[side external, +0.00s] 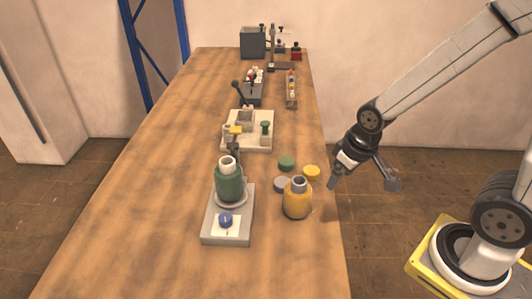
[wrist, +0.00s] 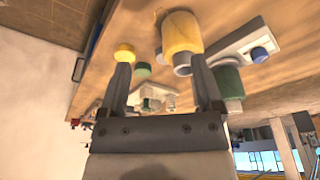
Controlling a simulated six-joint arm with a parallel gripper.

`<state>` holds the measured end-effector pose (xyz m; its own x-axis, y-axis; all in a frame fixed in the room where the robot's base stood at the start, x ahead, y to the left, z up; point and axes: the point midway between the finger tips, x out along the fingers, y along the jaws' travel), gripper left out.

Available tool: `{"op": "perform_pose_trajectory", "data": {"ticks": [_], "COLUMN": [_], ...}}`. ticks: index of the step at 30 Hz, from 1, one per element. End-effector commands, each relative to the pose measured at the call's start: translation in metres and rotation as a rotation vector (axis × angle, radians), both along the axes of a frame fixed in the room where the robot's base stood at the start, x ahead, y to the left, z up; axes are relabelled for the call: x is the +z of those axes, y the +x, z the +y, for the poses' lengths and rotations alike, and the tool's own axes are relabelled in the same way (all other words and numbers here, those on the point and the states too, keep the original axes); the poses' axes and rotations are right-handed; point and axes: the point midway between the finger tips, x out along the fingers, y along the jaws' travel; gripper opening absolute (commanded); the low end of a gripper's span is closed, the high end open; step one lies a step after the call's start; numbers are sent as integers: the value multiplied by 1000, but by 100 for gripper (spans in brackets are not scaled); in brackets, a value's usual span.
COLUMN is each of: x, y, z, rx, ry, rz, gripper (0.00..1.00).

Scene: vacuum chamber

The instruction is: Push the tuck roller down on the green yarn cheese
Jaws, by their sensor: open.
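The green yarn cheese (side external: 229,182) stands upright on a grey base plate (side external: 210,233) near the front of the table, with a pale tube end showing at its top. A dark arm with a yellow block (side external: 236,131) stands right behind it; I cannot tell for sure that this is the tuck roller. My gripper (side external: 362,184) is open and empty, off the table's right edge and apart from the cheese. Its spread fingers show in the wrist view (wrist: 160,80).
A yellow cheese (side external: 297,200) stands right of the base plate, between it and my gripper. Green (side external: 287,163), yellow (side external: 311,172) and grey (side external: 282,184) discs lie behind it. A blue knob (side external: 225,220) sits on the plate's front. A pale fixture (side external: 248,138) and other equipment stand farther back.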

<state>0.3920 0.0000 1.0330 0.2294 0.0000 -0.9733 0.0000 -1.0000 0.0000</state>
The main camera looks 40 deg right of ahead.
Motion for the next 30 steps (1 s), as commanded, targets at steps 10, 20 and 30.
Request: {"op": "perform_pose_trajectory", "data": {"ticks": [10,20,30], "x": [0,4,18], "y": [0,15,70], "z": [0,0,2], "rx": [0,-16,-88], "ry": [0,5,24], "rz": [0,6,39], "gripper": [74,0,0]}}
